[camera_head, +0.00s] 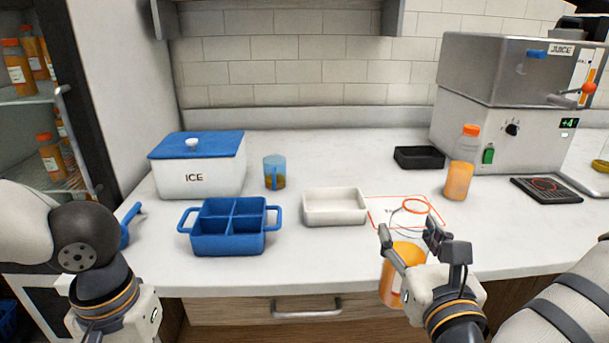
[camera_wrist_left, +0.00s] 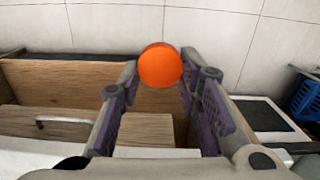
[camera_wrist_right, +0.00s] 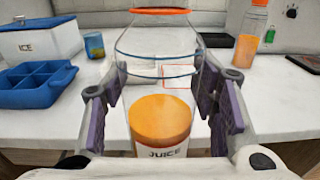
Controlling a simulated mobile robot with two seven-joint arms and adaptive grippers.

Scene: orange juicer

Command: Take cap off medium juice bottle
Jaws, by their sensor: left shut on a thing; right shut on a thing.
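My right gripper (camera_head: 408,232) is shut on a clear juice bottle (camera_wrist_right: 158,90), holding it upright in front of the counter edge. The bottle holds orange juice in its lower part, and its top shows an orange ring with no cap on it. The bottle also shows in the head view (camera_head: 392,285). My left gripper (camera_wrist_left: 160,80) is shut on a round orange cap (camera_wrist_left: 160,65), held between its fingertips, apart from the bottle. In the head view the left fingers are out of frame. I cannot tell the held bottle's size class.
Another capped juice bottle (camera_head: 460,175) stands on the counter by the juicer (camera_head: 500,95). An ice box (camera_head: 196,180), a blue divided caddy (camera_head: 229,240), a blue cup (camera_head: 275,180), a white tray (camera_head: 335,219) and a black tray (camera_head: 420,165) stand on the counter (camera_head: 320,262).

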